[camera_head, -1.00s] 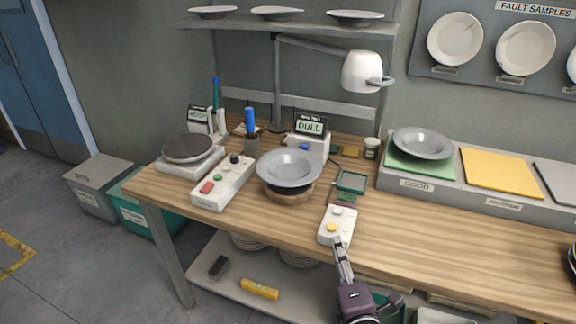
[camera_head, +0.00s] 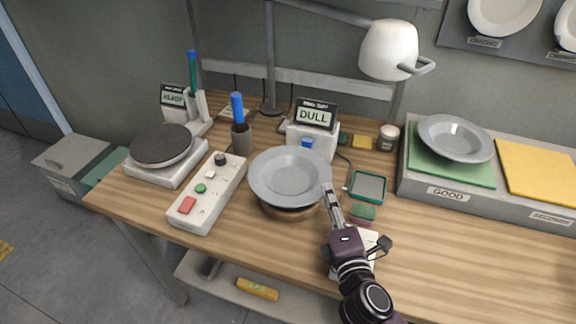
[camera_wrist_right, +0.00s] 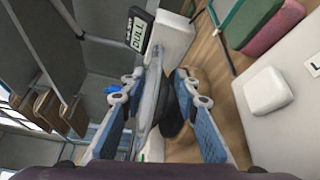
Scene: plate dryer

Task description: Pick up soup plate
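A grey soup plate (camera_head: 287,174) with a wide rim rests on a round wooden stand (camera_head: 290,211) near the table's middle. My right gripper (camera_head: 328,191) is at the plate's right rim, coming from the front right. In the right wrist view the gripper (camera_wrist_right: 160,85) is open, and the plate (camera_wrist_right: 150,95) shows edge-on between its fingers. I cannot tell whether a finger touches it. A similar grey plate (camera_head: 455,136) lies on the green mat marked GOOD. My left gripper is not in view.
A white button box (camera_head: 208,194) and a scale (camera_head: 166,152) stand left of the plate. The DULL display unit (camera_head: 313,137) is close behind it. A green-rimmed tray (camera_head: 367,187) and sponge (camera_head: 362,213) lie right. The lamp (camera_head: 392,50) hangs over the back.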

